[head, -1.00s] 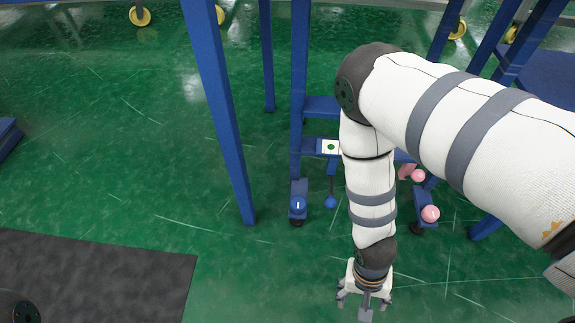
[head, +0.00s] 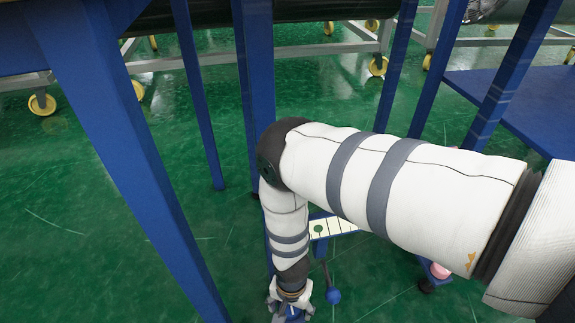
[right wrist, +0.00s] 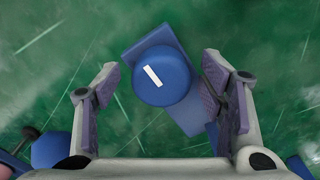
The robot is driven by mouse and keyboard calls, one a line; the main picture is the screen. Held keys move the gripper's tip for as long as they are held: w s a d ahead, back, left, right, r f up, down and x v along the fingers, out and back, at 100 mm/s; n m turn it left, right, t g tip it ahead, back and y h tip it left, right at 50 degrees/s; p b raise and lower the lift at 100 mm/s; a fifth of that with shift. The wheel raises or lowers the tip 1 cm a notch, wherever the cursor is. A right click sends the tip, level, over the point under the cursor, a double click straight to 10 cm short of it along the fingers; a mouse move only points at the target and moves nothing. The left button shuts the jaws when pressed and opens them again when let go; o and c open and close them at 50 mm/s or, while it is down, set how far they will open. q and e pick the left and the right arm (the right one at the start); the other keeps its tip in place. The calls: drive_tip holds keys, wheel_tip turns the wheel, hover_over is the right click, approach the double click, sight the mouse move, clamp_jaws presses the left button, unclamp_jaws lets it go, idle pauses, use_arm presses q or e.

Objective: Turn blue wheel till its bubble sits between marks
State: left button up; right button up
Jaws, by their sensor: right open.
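The blue wheel (right wrist: 158,84) with a white bar on its face lies between the fingers of my right gripper (right wrist: 160,72) in the right wrist view. The fingers are open, with a gap on each side of the wheel. In the head view my right gripper (head: 290,306) is low, and the wheel is mostly hidden beneath it. A pale strip (head: 340,226) with thin dark marks shows beside my forearm. A green bubble (head: 318,229) is near its left end. My arm covers part of the area, so I cannot tell which marks bound it. My left gripper is out of view.
A blue ball on a rod (head: 333,296) stands just right of my right gripper. A pink wheel (head: 438,270) shows below my upper arm. Blue frame posts (head: 130,150) rise close on the left. Green floor (head: 400,290) is open in front.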

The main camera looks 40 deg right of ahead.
drive_tip(key=shift+f, duration=0.4)
drive_tip(key=shift+w, duration=0.1)
drive_tip(key=c, duration=1.2)
drive_tip(key=shift+o, duration=0.2)
drive_tip(key=shift+r, duration=0.1)
